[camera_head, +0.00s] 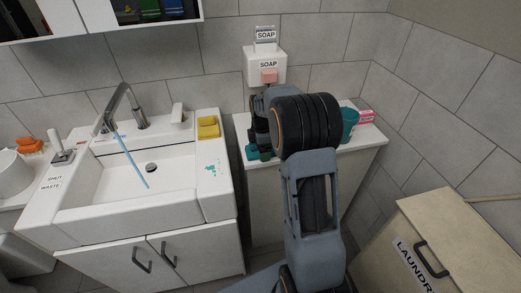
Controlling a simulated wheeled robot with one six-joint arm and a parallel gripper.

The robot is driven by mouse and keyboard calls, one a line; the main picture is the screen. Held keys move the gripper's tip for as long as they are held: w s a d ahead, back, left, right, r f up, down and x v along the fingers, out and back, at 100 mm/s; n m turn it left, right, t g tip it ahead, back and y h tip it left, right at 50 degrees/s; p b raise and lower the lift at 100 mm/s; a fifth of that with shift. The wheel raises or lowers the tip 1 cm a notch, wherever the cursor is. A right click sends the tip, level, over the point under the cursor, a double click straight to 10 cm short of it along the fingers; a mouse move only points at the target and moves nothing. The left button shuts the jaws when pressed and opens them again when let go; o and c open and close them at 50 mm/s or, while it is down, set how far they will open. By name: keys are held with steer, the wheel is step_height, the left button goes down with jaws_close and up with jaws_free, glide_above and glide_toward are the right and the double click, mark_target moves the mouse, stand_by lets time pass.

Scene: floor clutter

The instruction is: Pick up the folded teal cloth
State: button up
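A teal item that looks like the folded cloth (252,153) lies near the front left edge of the white counter to the right of the sink. My arm covers much of it, so its full outline is hidden. My gripper (261,141) is over that spot, pointing down, close to the teal item. My own arm links block the view of the fingers. I cannot tell whether they touch the item or are open or shut.
A teal cup (349,124) and a pink box (366,116) stand on the same counter, right of my arm. A soap dispenser (266,68) hangs behind. The sink (75,190) has running water. A yellow sponge (208,127) lies on its ledge. A laundry box (455,235) stands at right.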

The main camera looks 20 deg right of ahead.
steer(key=c, duration=0.6)
steer(key=shift+r, duration=0.15)
steer(key=shift+c, duration=0.2)
steer(key=shift+r, duration=0.7)
steer(key=s+a+r, duration=0.9)
steer(key=s+r, duration=0.1)
steer(key=r, duration=0.1)
steer(key=shift+s+a+r, duration=0.2)
steer(key=shift+s, duration=0.05)
